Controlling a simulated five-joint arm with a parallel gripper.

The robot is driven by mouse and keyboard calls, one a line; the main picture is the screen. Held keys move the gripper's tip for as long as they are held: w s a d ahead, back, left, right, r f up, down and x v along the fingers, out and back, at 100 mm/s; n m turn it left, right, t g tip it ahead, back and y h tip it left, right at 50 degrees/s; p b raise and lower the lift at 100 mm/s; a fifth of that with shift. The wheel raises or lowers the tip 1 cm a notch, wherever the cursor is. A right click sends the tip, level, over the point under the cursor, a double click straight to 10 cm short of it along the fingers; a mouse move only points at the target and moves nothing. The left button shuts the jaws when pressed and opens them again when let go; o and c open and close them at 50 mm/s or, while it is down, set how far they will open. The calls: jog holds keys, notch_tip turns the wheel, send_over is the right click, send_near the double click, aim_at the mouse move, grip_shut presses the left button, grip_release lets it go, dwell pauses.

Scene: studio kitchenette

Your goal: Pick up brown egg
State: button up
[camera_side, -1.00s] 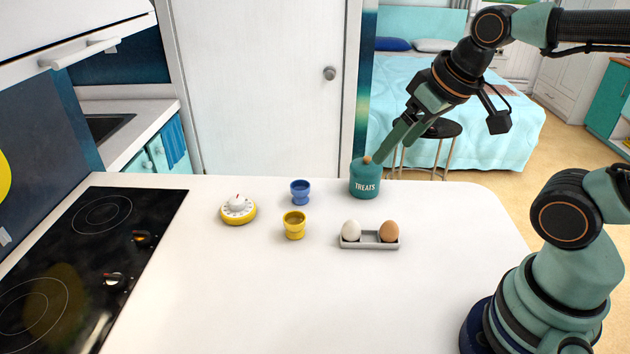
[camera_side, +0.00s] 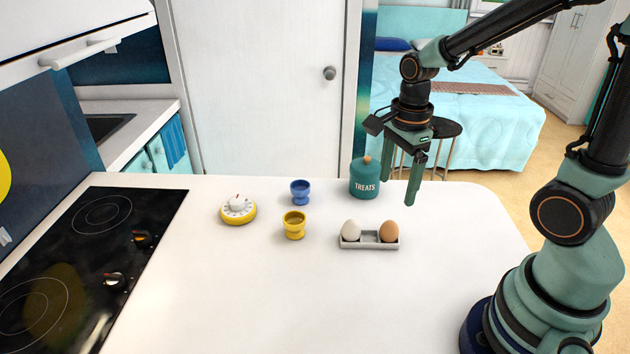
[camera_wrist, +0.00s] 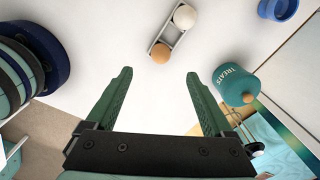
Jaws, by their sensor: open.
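The brown egg (camera_side: 389,231) sits in the right end of a small grey egg tray (camera_side: 370,245) on the white counter. A white egg (camera_side: 351,230) sits in the left end. My gripper (camera_side: 400,193) is open and empty, pointing down, above and behind the tray near the treats jar. In the wrist view the brown egg (camera_wrist: 160,53) lies ahead of the open fingers (camera_wrist: 158,78), roughly centred between them and beyond their tips. The white egg (camera_wrist: 185,16) lies farther off in the tray.
A teal treats jar (camera_side: 364,180) with a knobbed lid stands behind the tray, close to my gripper. A yellow egg cup (camera_side: 294,226), a blue egg cup (camera_side: 300,192) and a yellow timer (camera_side: 238,210) stand to the left. The hob (camera_side: 85,260) is far left. The front counter is clear.

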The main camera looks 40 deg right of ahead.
aim_at(391, 222)
jog(key=shift+m, duration=0.7)
notch_tip(391, 222, down, 7)
jog(key=shift+d+r, duration=0.1)
jog(key=shift+d, duration=0.05)
jog(key=shift+w+d+f, duration=0.1)
jog(key=shift+d+f, duration=0.05)
jog(key=shift+f, duration=1.35)
jog(key=shift+w+d+f, duration=0.1)
jog(key=shift+d+f, duration=0.05)
jog(key=shift+f, duration=1.35)
jog(key=shift+c, duration=0.3)
grip_shut()
